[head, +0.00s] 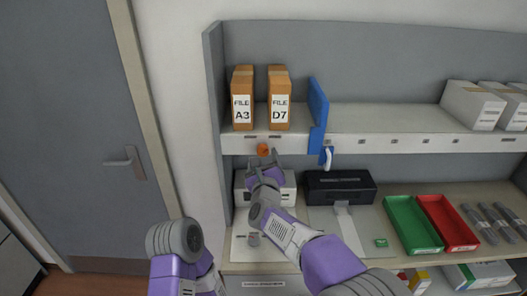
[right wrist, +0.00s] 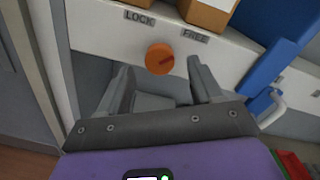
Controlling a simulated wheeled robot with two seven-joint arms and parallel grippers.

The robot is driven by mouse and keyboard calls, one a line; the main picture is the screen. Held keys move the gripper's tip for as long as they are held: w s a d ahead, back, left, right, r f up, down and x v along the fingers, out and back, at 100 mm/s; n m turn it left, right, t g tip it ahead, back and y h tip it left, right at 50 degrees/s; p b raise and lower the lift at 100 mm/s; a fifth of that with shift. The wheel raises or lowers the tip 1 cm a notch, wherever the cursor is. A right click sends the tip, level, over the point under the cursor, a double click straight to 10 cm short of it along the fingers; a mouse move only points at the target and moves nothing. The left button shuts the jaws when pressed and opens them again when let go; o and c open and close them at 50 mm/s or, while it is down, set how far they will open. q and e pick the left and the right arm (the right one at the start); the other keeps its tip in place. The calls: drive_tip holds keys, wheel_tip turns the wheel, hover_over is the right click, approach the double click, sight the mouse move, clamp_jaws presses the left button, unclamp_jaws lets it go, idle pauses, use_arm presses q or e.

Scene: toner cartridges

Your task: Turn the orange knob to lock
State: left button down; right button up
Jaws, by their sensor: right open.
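The round orange knob (head: 263,150) sits on the front edge of the upper shelf, below the file boxes. In the right wrist view the knob (right wrist: 158,58) is between a LOCK label (right wrist: 139,17) on its left and a FREE label (right wrist: 195,38) on its right. A dark mark on its face points to the right, toward the FREE side. My right gripper (head: 262,160) is open and empty just in front of and below the knob. In the right wrist view its two fingers (right wrist: 162,84) stand apart, one on each side below the knob, not touching it. My left gripper is out of view.
Two orange file boxes (head: 259,100) stand above the knob. A blue divider (head: 318,115) with a white handle is to the right. Below are a black box (head: 339,187), a green tray (head: 411,225) and a red tray (head: 447,222). A door (head: 75,130) is at left.

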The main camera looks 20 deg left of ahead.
sight(263, 153)
drive_tip(key=shift+p+x, duration=0.4)
drive_tip(key=shift+x, duration=1.25)
drive_tip(key=shift+c, duration=0.4)
drive_tip(key=c, duration=1)
